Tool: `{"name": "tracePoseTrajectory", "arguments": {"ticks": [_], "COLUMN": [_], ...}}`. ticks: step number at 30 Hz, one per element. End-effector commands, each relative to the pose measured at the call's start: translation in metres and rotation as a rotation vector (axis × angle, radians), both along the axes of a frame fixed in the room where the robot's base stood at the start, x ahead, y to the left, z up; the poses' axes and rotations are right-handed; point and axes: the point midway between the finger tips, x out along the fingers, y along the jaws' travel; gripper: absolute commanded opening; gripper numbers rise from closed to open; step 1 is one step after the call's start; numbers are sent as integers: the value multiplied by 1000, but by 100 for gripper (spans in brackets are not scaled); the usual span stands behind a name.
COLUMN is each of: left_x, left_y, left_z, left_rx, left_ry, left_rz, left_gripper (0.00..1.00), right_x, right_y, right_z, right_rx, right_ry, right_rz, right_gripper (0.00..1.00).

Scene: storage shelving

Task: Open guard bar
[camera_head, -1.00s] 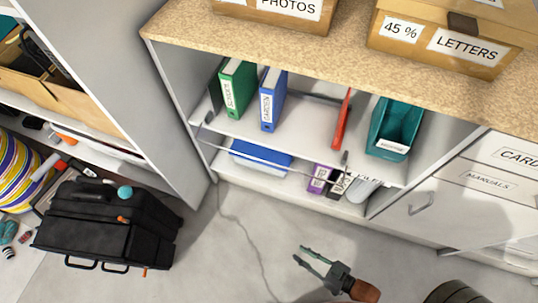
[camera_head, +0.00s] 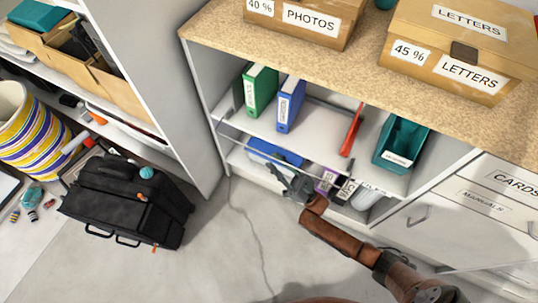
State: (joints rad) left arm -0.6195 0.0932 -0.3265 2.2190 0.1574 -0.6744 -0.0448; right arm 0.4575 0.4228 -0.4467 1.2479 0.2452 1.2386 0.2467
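The guard bar (camera_head: 248,136) is a thin metal rail across the front of the open cabinet's middle shelf, in front of the binders. It slopes down to the right in the picture, with a dark bracket near its right end. My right gripper (camera_head: 279,173) is at the bar's middle, over the lower shelf opening. Its dark fingers look spread apart, with part of the bar behind or between them; I cannot tell if they touch it. My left gripper is not in view.
A green binder (camera_head: 260,90), a blue binder (camera_head: 290,104), a red item (camera_head: 351,130) and a teal bin (camera_head: 401,143) stand on the middle shelf. Cardboard boxes sit on the cabinet top (camera_head: 340,64). A black bag (camera_head: 128,200) lies on the floor at left; the floor between is clear.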

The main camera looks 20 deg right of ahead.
Motion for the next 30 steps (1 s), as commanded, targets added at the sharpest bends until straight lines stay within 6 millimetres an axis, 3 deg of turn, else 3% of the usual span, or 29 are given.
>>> {"name": "tracePoseTrajectory", "arguments": {"ticks": [9,19,30], "left_x": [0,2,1], "left_y": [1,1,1], "left_z": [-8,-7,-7], "left_rx": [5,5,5], "left_ry": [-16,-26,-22], "left_rz": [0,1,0], "left_gripper": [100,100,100], "right_x": [21,23,22], "right_y": [15,17,17], "right_z": [25,28,28], "right_rx": [0,0,-1], "right_ry": [0,1,2], "right_rz": [0,-1,-1], "right_gripper": [23,22,0]}}
